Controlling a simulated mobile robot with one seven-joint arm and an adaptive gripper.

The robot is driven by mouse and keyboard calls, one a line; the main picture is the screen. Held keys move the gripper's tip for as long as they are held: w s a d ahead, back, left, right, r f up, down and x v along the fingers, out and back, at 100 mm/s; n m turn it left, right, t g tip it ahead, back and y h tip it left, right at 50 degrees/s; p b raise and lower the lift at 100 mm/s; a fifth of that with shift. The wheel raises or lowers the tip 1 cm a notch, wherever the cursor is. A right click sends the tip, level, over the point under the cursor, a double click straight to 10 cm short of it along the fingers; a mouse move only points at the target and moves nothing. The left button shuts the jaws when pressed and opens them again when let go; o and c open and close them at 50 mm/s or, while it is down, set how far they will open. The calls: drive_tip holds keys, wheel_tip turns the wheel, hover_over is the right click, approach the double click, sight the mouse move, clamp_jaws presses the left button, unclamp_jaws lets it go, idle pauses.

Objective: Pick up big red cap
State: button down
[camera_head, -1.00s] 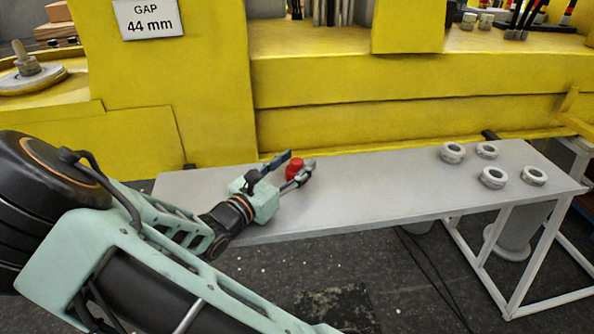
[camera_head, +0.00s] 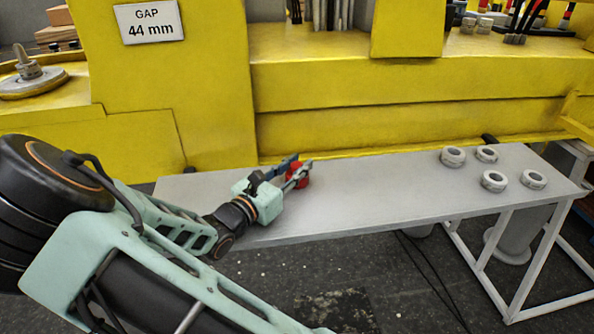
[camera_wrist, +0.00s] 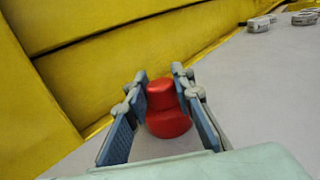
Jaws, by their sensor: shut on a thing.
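The big red cap (camera_head: 301,180) is at the left part of the grey table, between the fingers of my gripper (camera_head: 296,172). In the wrist view the red cap (camera_wrist: 166,112) shows a narrower upper part and a wider rounded lower part. The two fingers of my gripper (camera_wrist: 159,92) are closed in on it from left and right. The cap looks upright and at table height; I cannot tell whether it touches the table. The fingers partly hide it in the head view.
The grey table (camera_head: 390,190) is clear from the cap to several grey ring nuts (camera_head: 493,180) at its right end. A yellow machine wall (camera_head: 400,85) stands right behind the table. A sign reading "GAP 44 mm" (camera_head: 149,21) hangs on it.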

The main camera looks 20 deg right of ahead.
sight(297, 164)
drive_tip(key=shift+r, duration=0.1)
wheel_tip(297, 164, up, 18)
drive_tip(key=p, duration=0.3)
idle(0.6)
